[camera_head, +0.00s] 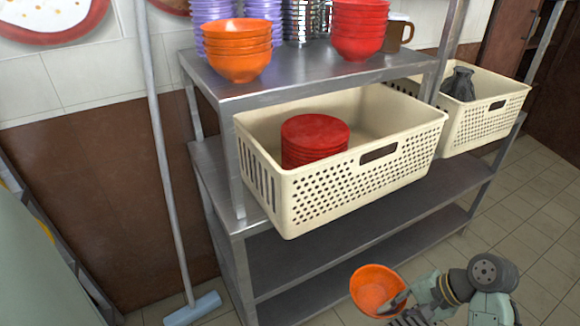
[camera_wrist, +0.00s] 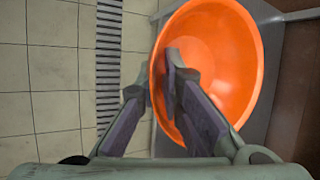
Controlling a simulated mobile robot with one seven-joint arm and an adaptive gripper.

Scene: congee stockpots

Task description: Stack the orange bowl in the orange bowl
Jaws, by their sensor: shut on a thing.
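An orange bowl (camera_head: 371,286) is held in my gripper (camera_head: 398,303) at the lower right of the head view, low in front of the shelf and apart from it. In the wrist view the same bowl (camera_wrist: 235,60) is tilted, its inside facing the camera. The fingers of my gripper (camera_wrist: 160,80) are shut on its rim, one inside and one outside. A stack of several orange bowls (camera_head: 237,50) stands upright at the left front corner of the steel shelf top.
Red bowls (camera_head: 359,28) and purple stacks (camera_head: 262,10) stand near the orange stack on the shelf top (camera_head: 300,68). A cream basket (camera_head: 400,140) with red plates (camera_head: 315,138) sits below. A second basket (camera_head: 505,95) is at right. A pole (camera_head: 160,140) leans at left.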

